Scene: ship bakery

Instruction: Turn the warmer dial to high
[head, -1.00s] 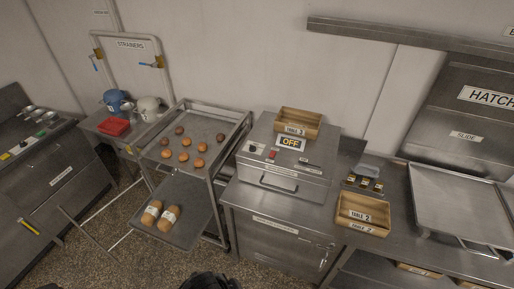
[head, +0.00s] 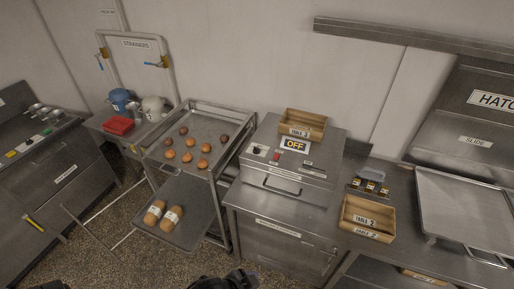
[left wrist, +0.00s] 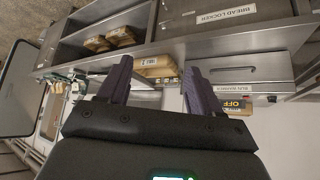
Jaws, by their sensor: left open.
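The bun warmer (head: 300,183) is a steel box on the counter with a handle on its front. A small black dial (head: 256,151) sits at the left of its top panel, beside a red switch (head: 277,156). The dial's setting is too small to read. A sign on the warmer reads OFF (head: 294,145). My left gripper (left wrist: 160,88) is open and empty in the left wrist view, with two dark fingers apart. My right gripper is not clearly in view.
A wooden Table 3 box (head: 302,124) sits on the warmer's back. A Table 2 box (head: 367,217) stands on the counter to the right. A rack with a bun tray (head: 211,127) and a lower loaf tray (head: 199,210) stands close on the left.

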